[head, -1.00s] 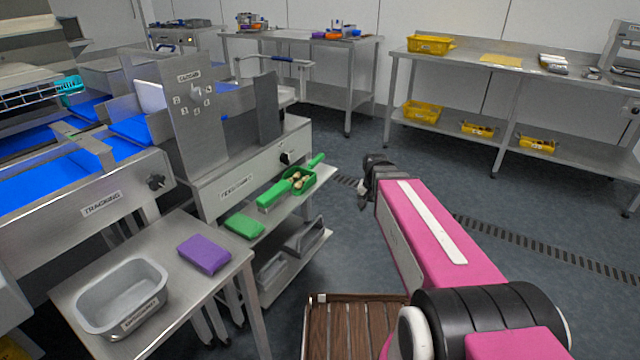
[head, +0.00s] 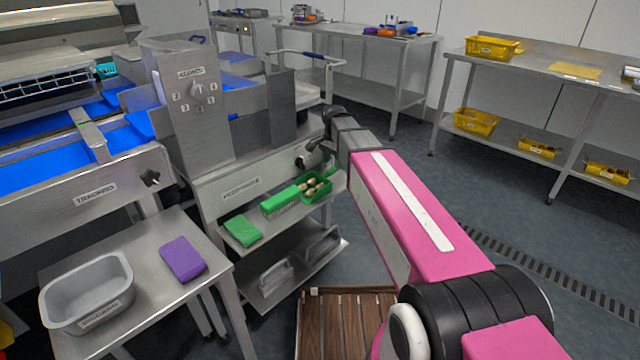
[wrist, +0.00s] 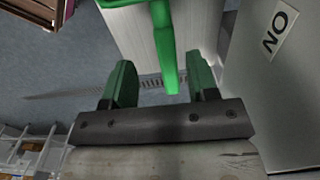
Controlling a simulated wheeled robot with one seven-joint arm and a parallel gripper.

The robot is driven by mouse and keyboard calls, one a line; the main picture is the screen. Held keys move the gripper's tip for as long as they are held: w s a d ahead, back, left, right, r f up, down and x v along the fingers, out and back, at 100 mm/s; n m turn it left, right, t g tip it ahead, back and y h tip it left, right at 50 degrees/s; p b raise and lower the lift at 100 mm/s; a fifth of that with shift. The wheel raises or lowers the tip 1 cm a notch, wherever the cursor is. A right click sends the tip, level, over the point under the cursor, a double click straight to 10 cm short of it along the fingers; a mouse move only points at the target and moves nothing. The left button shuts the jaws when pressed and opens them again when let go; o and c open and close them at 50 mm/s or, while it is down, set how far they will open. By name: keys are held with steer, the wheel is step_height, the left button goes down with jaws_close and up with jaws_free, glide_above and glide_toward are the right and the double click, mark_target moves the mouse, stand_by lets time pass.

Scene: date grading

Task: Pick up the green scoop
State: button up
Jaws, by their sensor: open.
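The green scoop (wrist: 165,45) shows in the wrist view as a long green handle running down from the top edge. Its lower end lies between my gripper's (wrist: 162,85) two green-tipped fingers, with a gap on each side. My gripper is open and holds nothing. In the head view, my gripper (head: 316,147) is above the right end of the shelf under the grading machine, near a green box (head: 316,188) of brown dates. Beside that box is a green block-like piece (head: 281,201); I cannot tell if it is the scoop's body. My arm and gripper partly hide that area.
A green cloth or pad (head: 241,231) lies on the same shelf (head: 262,222). The machine's steel front (head: 240,188) stands close to my gripper. A small table at left holds a grey tub (head: 88,295) and a purple pad (head: 183,259). Floor to the right is clear.

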mark_target(331, 169)
steer(key=shift+w+a+f, duration=0.1)
steer(key=shift+a+f, duration=0.05)
steer(key=shift+f, duration=1.45)
steer(key=shift+w+a+f, duration=0.1)
steer(key=shift+a+f, duration=0.05)
steer(key=shift+f, duration=1.45)
steer(key=shift+c, duration=0.3)
jaws_close()
